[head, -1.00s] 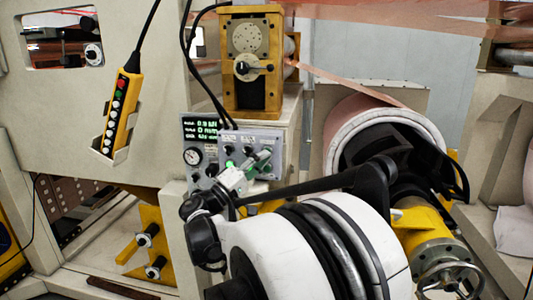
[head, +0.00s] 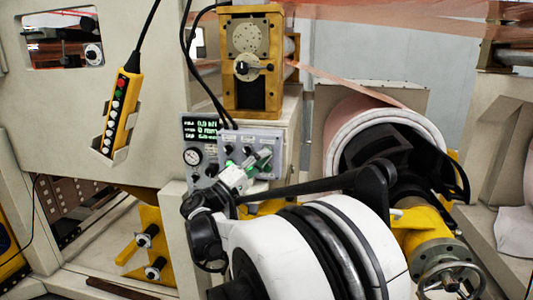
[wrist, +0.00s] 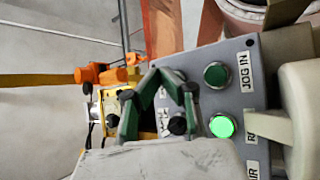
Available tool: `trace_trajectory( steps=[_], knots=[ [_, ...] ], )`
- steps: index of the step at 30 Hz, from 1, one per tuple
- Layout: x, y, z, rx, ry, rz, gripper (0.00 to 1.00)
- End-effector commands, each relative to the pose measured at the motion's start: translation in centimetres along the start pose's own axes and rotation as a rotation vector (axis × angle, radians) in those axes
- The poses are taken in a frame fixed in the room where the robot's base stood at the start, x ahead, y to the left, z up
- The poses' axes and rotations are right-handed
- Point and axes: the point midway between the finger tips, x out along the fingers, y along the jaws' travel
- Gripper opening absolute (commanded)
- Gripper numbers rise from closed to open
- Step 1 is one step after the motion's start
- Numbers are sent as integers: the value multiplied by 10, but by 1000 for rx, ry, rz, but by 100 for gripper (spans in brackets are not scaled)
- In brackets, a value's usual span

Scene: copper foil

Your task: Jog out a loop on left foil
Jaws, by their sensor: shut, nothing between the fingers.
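A grey control panel (head: 235,146) stands below the yellow roller unit. In the wrist view, it carries a dark green button (wrist: 217,75) by the label JOG IN and a brightly lit green button (wrist: 222,126). The lit button's label is partly hidden. My gripper (head: 264,155) is at the panel's right front. Its green fingers (wrist: 166,73) are shut and empty, in front of the panel's left part in the wrist view. I cannot tell whether they touch a button. A copper foil strip (head: 345,82) runs from the roller unit to the foil roll (head: 372,112).
A yellow pendant (head: 118,110) hangs at the left. A gauge (head: 193,156) and a small display (head: 207,128) are beside the panel. A handwheel (head: 450,283) is at the lower right. More copper foil (head: 410,28) spans the top right.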

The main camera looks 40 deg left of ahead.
Motion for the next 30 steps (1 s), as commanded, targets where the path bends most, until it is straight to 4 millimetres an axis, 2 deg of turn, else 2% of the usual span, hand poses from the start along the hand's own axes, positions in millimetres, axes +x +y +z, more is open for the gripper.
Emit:
trace_trajectory(
  steps=[30],
  knots=[
    [6, -4, -4, 0, 0, 0, 0]
  ],
)
